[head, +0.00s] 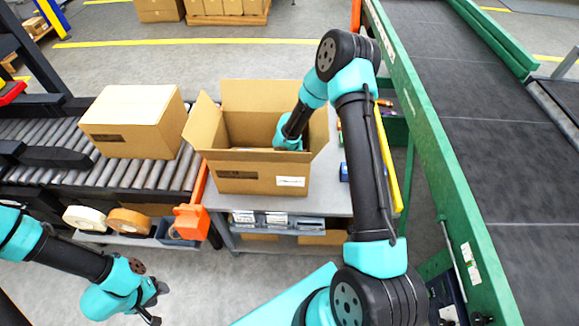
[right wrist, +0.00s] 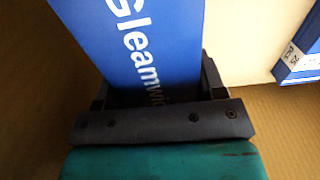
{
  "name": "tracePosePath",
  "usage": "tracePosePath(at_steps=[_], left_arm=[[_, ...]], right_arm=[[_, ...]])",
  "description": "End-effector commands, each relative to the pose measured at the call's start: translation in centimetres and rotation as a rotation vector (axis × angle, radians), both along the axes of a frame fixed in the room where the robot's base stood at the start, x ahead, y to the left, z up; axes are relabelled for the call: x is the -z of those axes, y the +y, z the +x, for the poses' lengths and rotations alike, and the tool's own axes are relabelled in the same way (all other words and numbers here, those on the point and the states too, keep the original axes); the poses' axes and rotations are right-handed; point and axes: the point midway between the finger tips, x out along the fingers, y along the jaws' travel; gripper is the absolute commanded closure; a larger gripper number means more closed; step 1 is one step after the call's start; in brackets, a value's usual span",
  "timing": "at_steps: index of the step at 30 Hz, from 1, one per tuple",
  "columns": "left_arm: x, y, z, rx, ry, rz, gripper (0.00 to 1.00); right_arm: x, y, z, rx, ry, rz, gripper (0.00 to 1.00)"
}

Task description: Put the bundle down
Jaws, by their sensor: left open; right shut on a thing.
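The blue bundle (right wrist: 140,40), printed with white lettering, is between the fingers of my right gripper (right wrist: 155,88) in the right wrist view. The gripper is shut on it. In the head view my right arm reaches down into the open cardboard box (head: 240,180), and the front wall and flaps hide the fingers and the bundle. I cannot tell whether the bundle touches the box floor. Another blue bundle (right wrist: 298,50) with a white label lies to the right, beside the cardboard. My left gripper (head: 153,305) is open and empty at the lower left, away from the box.
The open box stands on a grey bench (head: 333,205). A closed carton (head: 130,120) sits on the roller conveyor (head: 50,150) to the left. Tape rolls (head: 128,221) lie on a lower shelf. A green-framed belt (head: 470,120) runs along the right.

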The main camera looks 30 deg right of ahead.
Motion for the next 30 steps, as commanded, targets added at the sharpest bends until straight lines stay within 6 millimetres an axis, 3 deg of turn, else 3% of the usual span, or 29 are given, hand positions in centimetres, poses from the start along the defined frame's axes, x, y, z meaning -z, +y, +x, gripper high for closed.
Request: tracePosePath(at_steps=[5, 15, 27, 28, 30], left_arm=[[0.0, 0.0, 0.0, 0.000, 0.000, 0.000, 0.57], [0.0, 0.0, 0.0, 0.000, 0.000, 0.000, 0.57], [0.0, 0.0, 0.0, 0.000, 0.000, 0.000, 0.57], [0.0, 0.0, 0.0, 0.000, 0.000, 0.000, 0.57], [0.0, 0.0, 0.0, 0.000, 0.000, 0.000, 0.57]], right_arm=[[0.2, 0.0, 0.0, 0.000, 0.000, 0.000, 0.68], [3.9, 0.0, 0.0, -0.001, 0.001, 0.001, 0.68], [4.2, 0.0, 0.0, 0.000, 0.000, 0.000, 0.68], [4.2, 0.0, 0.0, 0.000, 0.000, 0.000, 0.34], [4.2, 0.0, 0.0, 0.000, 0.000, 0.000, 0.28]])
